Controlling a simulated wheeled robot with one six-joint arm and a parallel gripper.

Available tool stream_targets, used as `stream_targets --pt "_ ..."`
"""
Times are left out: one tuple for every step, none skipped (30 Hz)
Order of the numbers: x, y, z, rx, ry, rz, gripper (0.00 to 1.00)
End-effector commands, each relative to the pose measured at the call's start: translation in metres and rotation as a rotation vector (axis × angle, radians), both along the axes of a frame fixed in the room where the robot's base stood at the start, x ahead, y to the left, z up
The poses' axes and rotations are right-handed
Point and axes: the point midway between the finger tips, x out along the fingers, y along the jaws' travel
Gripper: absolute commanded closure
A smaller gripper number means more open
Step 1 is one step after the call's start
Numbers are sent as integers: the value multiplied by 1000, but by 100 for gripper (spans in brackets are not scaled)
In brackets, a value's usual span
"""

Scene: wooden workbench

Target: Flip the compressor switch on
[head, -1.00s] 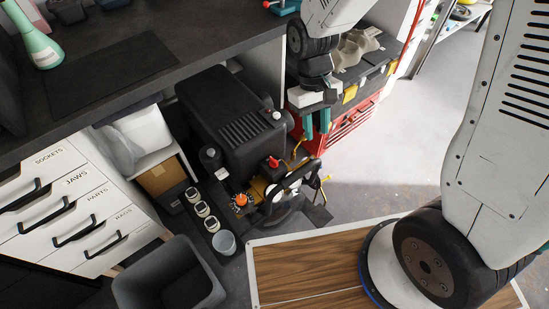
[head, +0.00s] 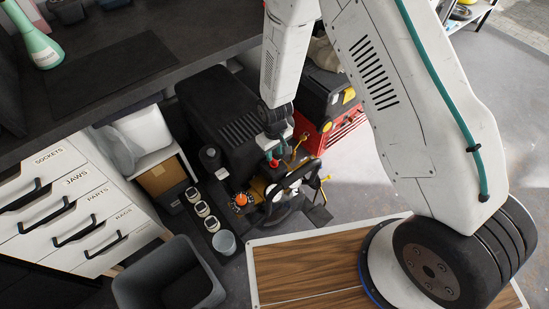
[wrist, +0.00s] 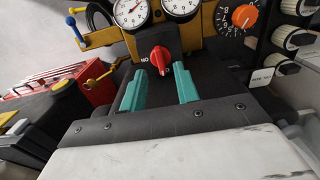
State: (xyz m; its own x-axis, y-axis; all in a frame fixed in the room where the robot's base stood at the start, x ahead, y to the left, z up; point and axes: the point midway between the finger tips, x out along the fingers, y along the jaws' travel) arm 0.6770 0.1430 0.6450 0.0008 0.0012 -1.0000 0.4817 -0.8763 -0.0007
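The compressor (head: 215,100) is a large black unit standing beside the bench. Its red switch (wrist: 160,58) is a rotary knob on a dark panel, with an "ON" mark to its left in the wrist view. The knob also shows in the head view (head: 274,163), partly covered by my gripper. My gripper (wrist: 159,70) has two teal fingers, spread apart with nothing between them. Its fingertips point at the knob, which appears centred just beyond the gap. I cannot tell whether they touch it. In the head view my gripper (head: 270,154) is right above the switch.
Two round gauges (wrist: 131,12) sit on a yellow panel behind the knob, with an orange dial (wrist: 244,16) to the right. A yellow-handled valve (wrist: 98,80) and a red toolbox (wrist: 60,100) lie left. A grey bin (head: 170,275) stands on the floor.

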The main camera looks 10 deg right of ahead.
Motion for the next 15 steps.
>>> stream_targets --pt "-1 0 -10 -1 3 0 69" --pt "0 0 -14 -1 3 0 69" --pt "-1 0 -20 -1 3 0 69" --pt "-1 0 -24 0 2 -1 69" --pt "0 0 -28 0 2 -1 69" --pt "-1 0 -32 0 2 -1 69" --pt "0 0 -35 0 2 -1 69" --pt "0 0 -37 0 1 -1 69" --pt "0 0 -39 0 1 -1 69" --pt "0 0 -41 0 1 -1 69" --pt "0 0 -42 0 1 -1 69" --pt "0 0 -43 0 1 -1 69" --pt "0 0 -43 1 0 -1 69" --pt "0 0 -43 1 0 -1 69" --pt "0 0 -43 1 0 -1 69"
